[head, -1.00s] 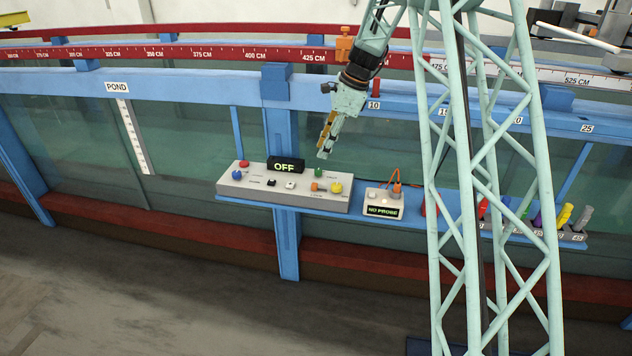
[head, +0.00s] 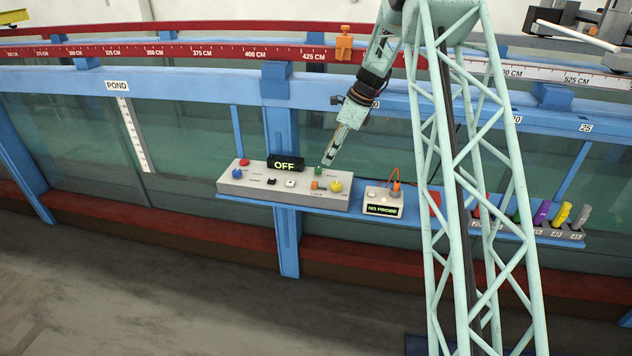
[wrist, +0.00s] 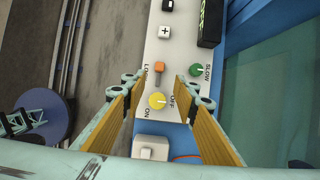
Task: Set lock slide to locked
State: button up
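The lock slide is a small orange handle (head: 316,185) on the grey control panel (head: 258,187). In the wrist view the orange handle (wrist: 159,67) sits at one end of a short slot, the end away from the yellow knob. A label beginning "LO" is beside it, partly hidden by a finger. My gripper (head: 325,169) is just above the right part of the panel, behind the slide in the head view. In the wrist view my gripper (wrist: 159,84) is open and empty, its fingers either side of the slide's line, with no contact visible.
Close to the slide are a yellow knob (wrist: 157,101) marked ON/OFF and a green knob (wrist: 197,69) marked SLOW. An "OFF" display (head: 285,164) stands at the panel's back. A "NO PROBE" box (head: 383,202) is to the right. The flume glass is behind the panel.

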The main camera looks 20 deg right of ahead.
aim_at(315, 182)
jog(key=shift+f, duration=0.15)
jog(key=shift+x, duration=6.75)
